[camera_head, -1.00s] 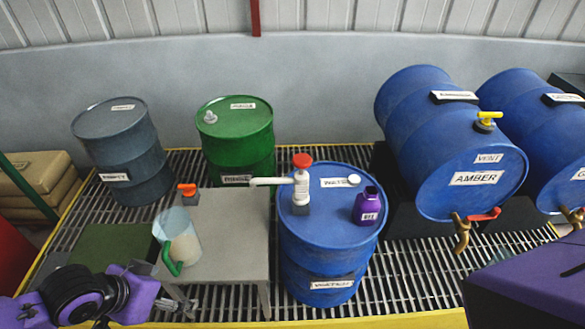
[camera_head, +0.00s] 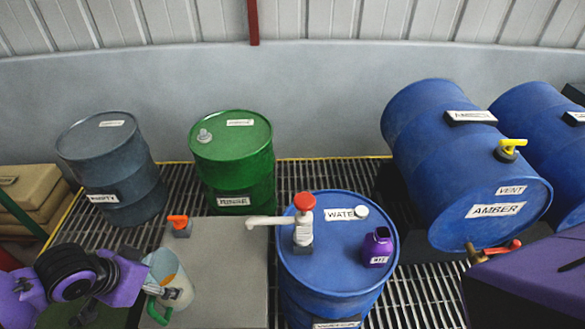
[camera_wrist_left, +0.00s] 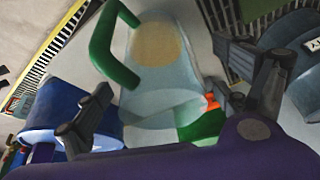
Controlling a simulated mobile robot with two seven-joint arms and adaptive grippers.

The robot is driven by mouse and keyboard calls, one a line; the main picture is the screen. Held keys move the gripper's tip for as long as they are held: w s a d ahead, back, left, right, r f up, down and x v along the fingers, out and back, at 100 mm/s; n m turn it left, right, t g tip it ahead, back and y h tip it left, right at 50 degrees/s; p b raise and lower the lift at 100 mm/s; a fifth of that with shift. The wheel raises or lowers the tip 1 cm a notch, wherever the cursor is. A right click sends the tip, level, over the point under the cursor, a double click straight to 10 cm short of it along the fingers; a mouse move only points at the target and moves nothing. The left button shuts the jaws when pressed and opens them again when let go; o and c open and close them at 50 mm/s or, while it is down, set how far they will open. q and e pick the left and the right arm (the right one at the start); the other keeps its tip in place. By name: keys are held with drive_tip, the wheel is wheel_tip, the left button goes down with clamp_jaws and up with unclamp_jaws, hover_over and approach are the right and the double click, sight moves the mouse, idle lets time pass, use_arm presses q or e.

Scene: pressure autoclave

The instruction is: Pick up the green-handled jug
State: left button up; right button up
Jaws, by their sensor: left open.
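The clear jug (camera_head: 166,268) with a green handle (camera_head: 156,309) stands on the grey stand at the lower left of the head view. In the left wrist view the jug (camera_wrist_left: 160,70) fills the middle, with its green handle (camera_wrist_left: 105,50) at upper left. My left gripper (camera_head: 168,292) is open at the jug, its fingers overlapping the jug's near side in the head view. In the left wrist view the open fingers (camera_wrist_left: 165,85) lie on either side of the jug. I cannot tell whether they touch it. My right gripper is not in view.
The grey stand (camera_head: 225,270) has an orange-handled valve (camera_head: 179,224) near its back left corner. A blue water drum (camera_head: 330,270) with a red-topped pump (camera_head: 304,215) and a purple bottle (camera_head: 377,247) stands to the right. Green (camera_head: 232,165) and grey (camera_head: 112,170) drums stand behind.

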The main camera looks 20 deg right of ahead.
use_arm(q)
drive_tip(key=x, duration=0.4)
drive_tip(key=shift+w+d+f, duration=0.25)
drive_tip(key=shift+d, duration=0.2)
drive_tip(key=c, duration=1.4)
drive_tip(key=shift+r, duration=0.15)
drive_tip(key=shift+c, duration=0.2)
